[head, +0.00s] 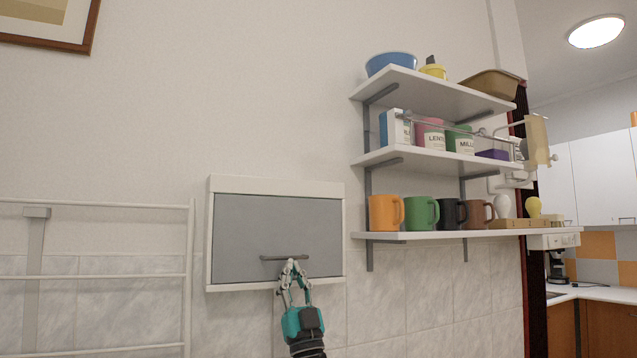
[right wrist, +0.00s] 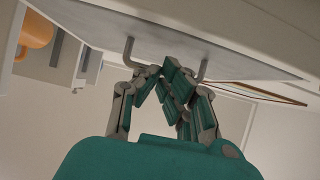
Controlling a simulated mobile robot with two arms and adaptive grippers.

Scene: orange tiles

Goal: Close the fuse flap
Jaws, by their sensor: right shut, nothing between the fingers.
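The fuse flap (head: 250,228) is a grey panel in a white wall box (head: 275,187). It fills the box front and looks flush or nearly so with the frame. A dark bar handle (head: 270,258) sits near its lower edge. My right gripper (head: 291,266) is at the handle's right part, coming from below, fingers shut with nothing between them. In the right wrist view the closed fingertips (right wrist: 172,82) are between the handle's two bent ends (right wrist: 128,50), close to the flap (right wrist: 168,45). Whether they touch it is unclear. My left gripper is out of view.
White shelves (head: 440,237) with mugs, tins and bowls stand out from the wall to the right. A white rail rack (head: 120,277) is at the left. The wall above the box is clear, with a picture frame (head: 50,22) at upper left.

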